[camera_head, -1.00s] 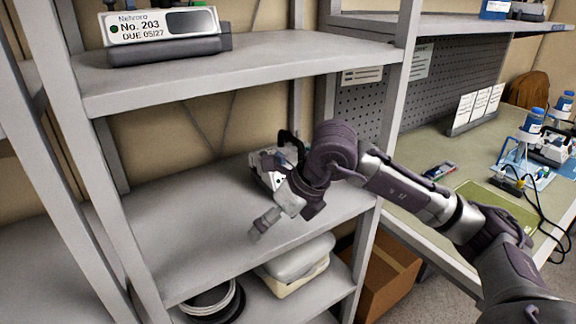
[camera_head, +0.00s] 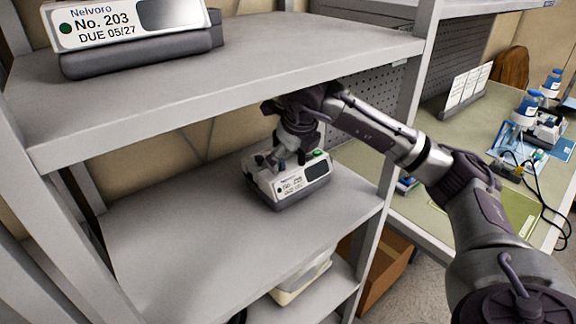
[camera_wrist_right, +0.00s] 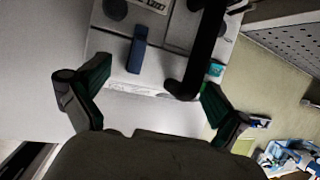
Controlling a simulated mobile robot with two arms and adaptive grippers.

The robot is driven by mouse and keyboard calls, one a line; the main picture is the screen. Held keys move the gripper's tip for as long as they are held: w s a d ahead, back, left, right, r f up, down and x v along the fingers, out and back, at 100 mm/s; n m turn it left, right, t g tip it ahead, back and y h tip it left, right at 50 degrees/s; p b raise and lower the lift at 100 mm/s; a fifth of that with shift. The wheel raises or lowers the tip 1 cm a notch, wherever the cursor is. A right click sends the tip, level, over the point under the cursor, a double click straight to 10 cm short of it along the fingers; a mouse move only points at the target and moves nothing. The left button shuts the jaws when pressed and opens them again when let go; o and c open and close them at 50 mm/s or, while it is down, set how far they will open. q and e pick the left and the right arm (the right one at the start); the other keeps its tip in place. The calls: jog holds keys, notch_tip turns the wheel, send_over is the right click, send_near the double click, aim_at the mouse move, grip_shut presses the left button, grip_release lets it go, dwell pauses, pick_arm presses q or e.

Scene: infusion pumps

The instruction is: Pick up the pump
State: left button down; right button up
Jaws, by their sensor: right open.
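The pump (camera_head: 296,188) is a white-faced unit with a dark base, a dark display and a number label, standing upright on the middle shelf. My right gripper (camera_head: 283,158) is open and reaches down over the top of the pump, partly covering it. In the right wrist view, the pump's pale body (camera_wrist_right: 118,48) and black handle (camera_wrist_right: 205,45) lie ahead of the open fingers (camera_wrist_right: 156,78). The handle is nearer the right-hand finger, and no grip on it shows. My left gripper is out of view.
Another pump (camera_head: 135,30), labelled No. 203, stands on the upper shelf (camera_head: 220,75), which overhangs the arm. The middle shelf (camera_head: 180,245) is bare left of the pump. A shelf post (camera_head: 400,130) stands close right. A workbench (camera_head: 470,150) with equipment is beyond.

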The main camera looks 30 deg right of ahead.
jog(key=shift+w+d+r, duration=0.1)
jog(key=shift+w+d, duration=0.05)
jog(key=shift+w, duration=0.35)
jog(key=shift+w+d, duration=0.15)
jog(key=shift+w, duration=0.3)
jog(key=shift+w+d, duration=0.1)
jog(key=shift+w, duration=0.15)
jog(key=w+p, duration=0.1)
jog(key=w+d+p, duration=0.1)
jog(key=w, duration=0.1)
jog(key=shift+w+d+r, duration=0.15)
jog(key=shift+w, duration=0.05)
jog(key=shift+w+d+f+p, duration=0.25)
jog(key=shift+w+f+p, duration=0.3)
jog(key=shift+w, duration=0.05)
jog(key=shift+f, duration=0.2)
jog(key=shift+a, duration=0.1)
jog(key=shift+f, duration=0.1)
jog(key=shift+c, duration=1.2)
jog(key=shift+s, duration=0.15)
jog(key=c, duration=1.3)
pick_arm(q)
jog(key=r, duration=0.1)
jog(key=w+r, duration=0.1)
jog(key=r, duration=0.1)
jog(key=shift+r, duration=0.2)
pick_arm(e)
jog(key=shift+c, duration=0.8)
